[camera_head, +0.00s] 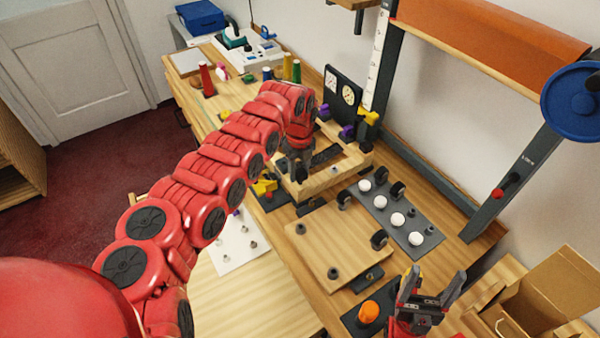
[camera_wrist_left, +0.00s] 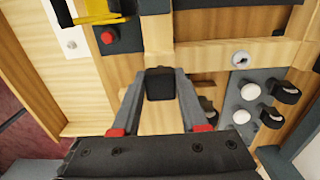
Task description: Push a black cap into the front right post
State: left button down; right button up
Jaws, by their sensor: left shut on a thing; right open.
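My left gripper (camera_head: 297,165) is over the wooden frame at the back of the counter. In the left wrist view the left gripper (camera_wrist_left: 160,88) is shut on a small black block-like piece, probably a black cap (camera_wrist_left: 160,76). In the head view the held piece is hard to make out. A light wooden board (camera_head: 318,254) in the middle carries small grey posts, one near its front edge (camera_head: 333,272). Dark round caps stand at its back corner (camera_head: 344,198) and right side (camera_head: 378,240). My right gripper (camera_head: 425,295) is open and empty at the lower right.
A grey plate (camera_head: 400,207) with white knobs and dark round pieces lies right of the board. An orange knob (camera_head: 368,312) sits near my right gripper. A white plate (camera_head: 232,258) is at the left. An open cardboard box (camera_head: 545,300) stands at the right.

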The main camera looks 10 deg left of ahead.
dwell(0.3)
pick_arm(q)
jog(key=shift+w+f+b, duration=0.1)
jog(key=shift+b, duration=0.25)
jog(key=shift+f, duration=0.2)
dwell(0.3)
jog(key=shift+f+b, duration=0.25)
jog(key=shift+b, duration=0.2)
jog(key=shift+f, duration=0.15)
jog(key=shift+f+b, duration=0.2)
jog(key=shift+b, duration=0.25)
